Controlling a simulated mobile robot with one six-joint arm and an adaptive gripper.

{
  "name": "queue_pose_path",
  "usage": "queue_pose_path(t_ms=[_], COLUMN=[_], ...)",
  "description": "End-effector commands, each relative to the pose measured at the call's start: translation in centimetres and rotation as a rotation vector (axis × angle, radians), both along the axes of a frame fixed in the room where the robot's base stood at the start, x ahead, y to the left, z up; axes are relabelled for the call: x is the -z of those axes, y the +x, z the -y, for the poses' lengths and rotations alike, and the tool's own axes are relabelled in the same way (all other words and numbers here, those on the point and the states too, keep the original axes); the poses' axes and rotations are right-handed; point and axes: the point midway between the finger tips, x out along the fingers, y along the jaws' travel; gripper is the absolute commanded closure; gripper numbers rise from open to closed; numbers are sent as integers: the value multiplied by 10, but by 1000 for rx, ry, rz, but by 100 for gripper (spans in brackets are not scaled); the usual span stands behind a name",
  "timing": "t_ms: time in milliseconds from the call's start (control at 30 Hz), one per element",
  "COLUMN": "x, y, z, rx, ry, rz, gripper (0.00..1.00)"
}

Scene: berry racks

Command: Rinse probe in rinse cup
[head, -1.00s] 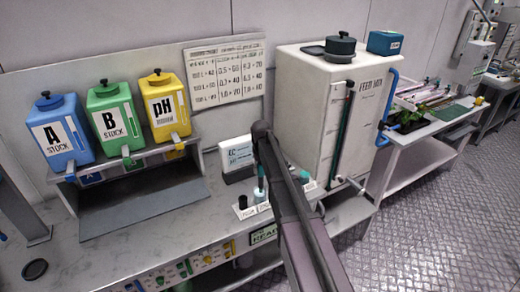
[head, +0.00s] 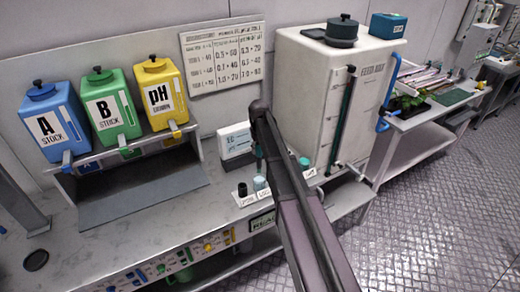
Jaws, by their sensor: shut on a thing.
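My gripper (head: 259,153) is mostly hidden behind my own dark arm, at the front edge of the bench. A slim teal probe (head: 259,165) hangs upright there, shut in the gripper; the fingers themselves cannot be made out. The probe is over or at a small pale-blue cup (head: 260,184), likely the rinse cup, with a white label in front. I cannot tell whether its tip is inside. A dark holder (head: 242,189) stands just left of the cup. A teal-topped container (head: 304,163) stands to the right, partly behind my arm.
A white meter (head: 235,140) stands behind the cups. Blue, green and yellow stock bottles (head: 108,107) sit on a rack at left. A large white feed tank (head: 300,95) rises behind my arm. The bench (head: 130,235) is clear at front left.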

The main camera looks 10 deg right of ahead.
Motion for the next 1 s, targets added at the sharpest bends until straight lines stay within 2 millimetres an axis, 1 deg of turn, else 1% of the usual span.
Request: queue_pose_path(t_ms=[1000], x=[63], y=[0], z=[2], rx=[3], ry=[0], rz=[0], gripper=[100])
